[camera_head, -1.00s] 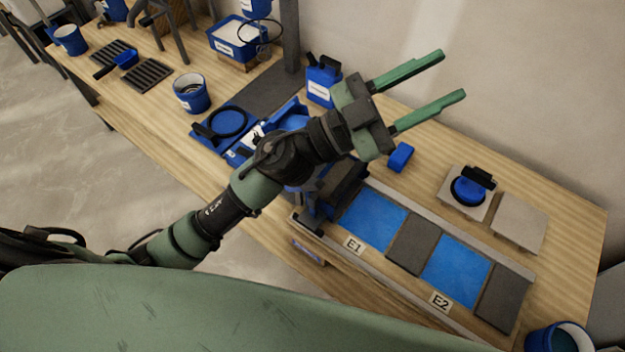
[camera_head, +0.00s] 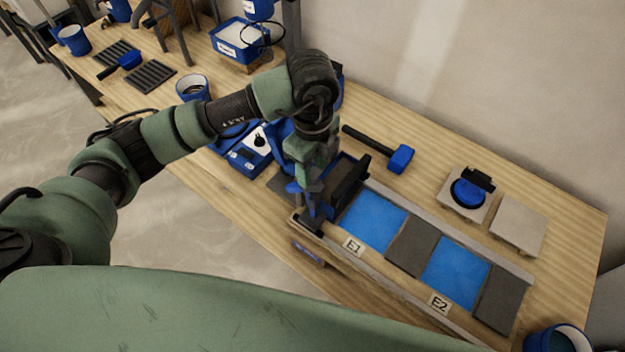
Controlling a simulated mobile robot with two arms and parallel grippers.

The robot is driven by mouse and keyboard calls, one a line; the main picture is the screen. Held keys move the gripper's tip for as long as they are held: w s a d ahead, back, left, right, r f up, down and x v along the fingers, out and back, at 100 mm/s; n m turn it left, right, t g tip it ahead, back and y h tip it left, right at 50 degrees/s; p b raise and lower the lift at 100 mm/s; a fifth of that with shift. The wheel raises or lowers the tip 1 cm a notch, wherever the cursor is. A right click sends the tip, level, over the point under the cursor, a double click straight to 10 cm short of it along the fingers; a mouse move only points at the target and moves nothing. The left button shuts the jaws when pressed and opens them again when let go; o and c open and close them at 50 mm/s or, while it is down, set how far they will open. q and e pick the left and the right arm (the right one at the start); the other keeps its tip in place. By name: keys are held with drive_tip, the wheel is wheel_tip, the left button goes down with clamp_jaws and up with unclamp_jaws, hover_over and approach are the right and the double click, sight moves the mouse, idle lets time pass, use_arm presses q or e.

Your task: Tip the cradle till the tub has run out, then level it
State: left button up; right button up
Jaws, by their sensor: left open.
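My left gripper (camera_head: 308,172) points down at the left end of the long tray, and its fingers are open. It is right at the cradle, a dark bracket (camera_head: 350,180) with blue parts, and covers much of it. Blue surfaces, seemingly the tub (camera_head: 280,133), show behind and beside the gripper; how full it is and its tilt cannot be told. I cannot tell whether the fingers touch the cradle. Bays E1 (camera_head: 375,220) and E2 (camera_head: 455,272) are blue, with dark grey tiles (camera_head: 413,245) beside them. My right gripper is out of view.
A blue-headed mallet (camera_head: 402,158) lies behind the tray. A blue suction lifter (camera_head: 468,191) sits on a pale tile, with another pale tile (camera_head: 520,224) beside it. A blue bucket (camera_head: 535,341) is at the lower right. A blue scale-like device (camera_head: 243,160) lies left of the gripper.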

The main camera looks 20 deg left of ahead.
sight(312, 182)
use_arm(q)
wheel_tip(312, 182, down, 6)
drive_tip(key=shift+r+p, duration=0.1)
drive_tip(key=shift+p, duration=0.3)
clamp_jaws()
idle(1.2)
